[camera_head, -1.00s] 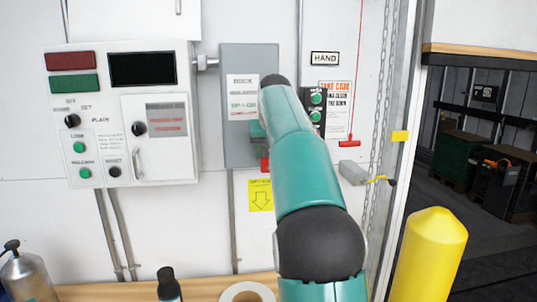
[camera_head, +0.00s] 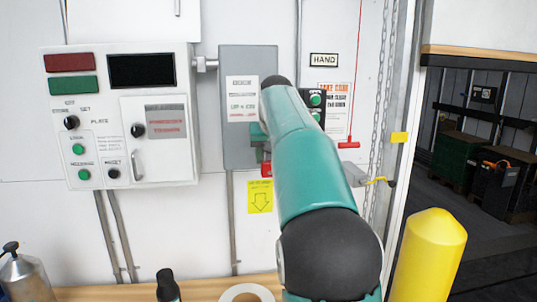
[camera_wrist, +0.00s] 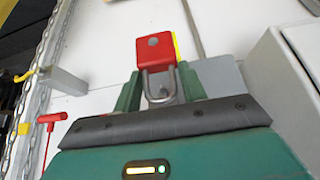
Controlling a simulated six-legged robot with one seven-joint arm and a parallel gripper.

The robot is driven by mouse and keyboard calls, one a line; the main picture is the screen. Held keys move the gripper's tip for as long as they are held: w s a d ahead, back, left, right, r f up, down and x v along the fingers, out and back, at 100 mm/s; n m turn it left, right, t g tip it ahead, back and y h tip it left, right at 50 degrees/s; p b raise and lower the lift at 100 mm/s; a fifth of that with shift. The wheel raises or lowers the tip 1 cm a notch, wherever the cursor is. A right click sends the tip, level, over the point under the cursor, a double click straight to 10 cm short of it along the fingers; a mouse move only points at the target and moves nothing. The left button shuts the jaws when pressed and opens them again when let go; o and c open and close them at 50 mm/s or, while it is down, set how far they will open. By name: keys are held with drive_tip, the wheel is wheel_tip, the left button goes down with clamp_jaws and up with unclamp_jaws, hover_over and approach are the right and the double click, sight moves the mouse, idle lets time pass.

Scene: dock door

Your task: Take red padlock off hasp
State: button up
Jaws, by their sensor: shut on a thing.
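The red padlock (camera_wrist: 152,52) shows in the wrist view just beyond my gripper, its metal shackle between the two green fingers. My gripper (camera_wrist: 160,84) is shut on the padlock. In the head view a small part of the red padlock (camera_head: 266,170) shows at the lower edge of the grey switch box (camera_head: 237,150), left of my arm. My arm hides most of the gripper and the hasp there. I cannot tell whether the shackle still passes through the hasp.
A white control panel (camera_head: 100,135) stands left of the grey box. A yellow arrow label (camera_head: 260,197) is below it. To the right are a red pull handle (camera_head: 349,145), hanging chains and a yellow bollard (camera_head: 430,255). A wooden ledge (camera_head: 110,293) with bottles runs along the bottom.

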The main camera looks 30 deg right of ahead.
drive_tip(key=s+a, duration=0.5)
drive_tip(key=s, duration=0.5)
idle(1.7)
